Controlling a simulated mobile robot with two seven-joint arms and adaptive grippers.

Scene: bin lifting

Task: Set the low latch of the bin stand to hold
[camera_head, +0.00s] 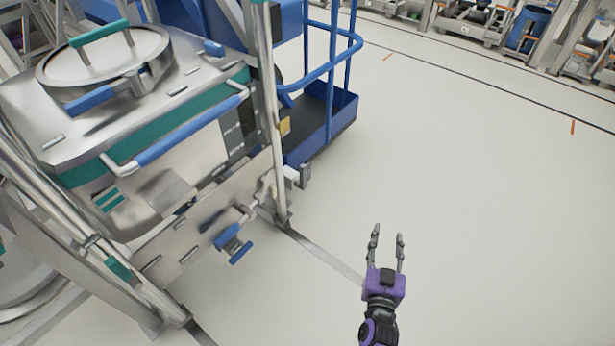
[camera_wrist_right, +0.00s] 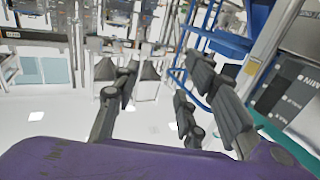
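The metal bin stand (camera_head: 276,120) holds a steel bin (camera_head: 30,120) with a teal band and blue handles, at the left of the head view. Low on the stand, a latch with a blue handle (camera_head: 233,243) sticks out from a steel plate. I cannot tell its setting. My right gripper (camera_head: 388,235) is open and empty over the floor, to the right of the latch and apart from it. Its spread fingers also show in the right wrist view (camera_wrist_right: 168,85), with nothing between them. My left gripper is not in view.
A blue cart (camera_head: 330,125) with a rail stands behind the stand. A floor strip (camera_head: 325,258) runs from the stand's foot toward my right gripper. The floor (camera_head: 480,200) on the right is clear. Racks and equipment (camera_head: 470,25) line the far side.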

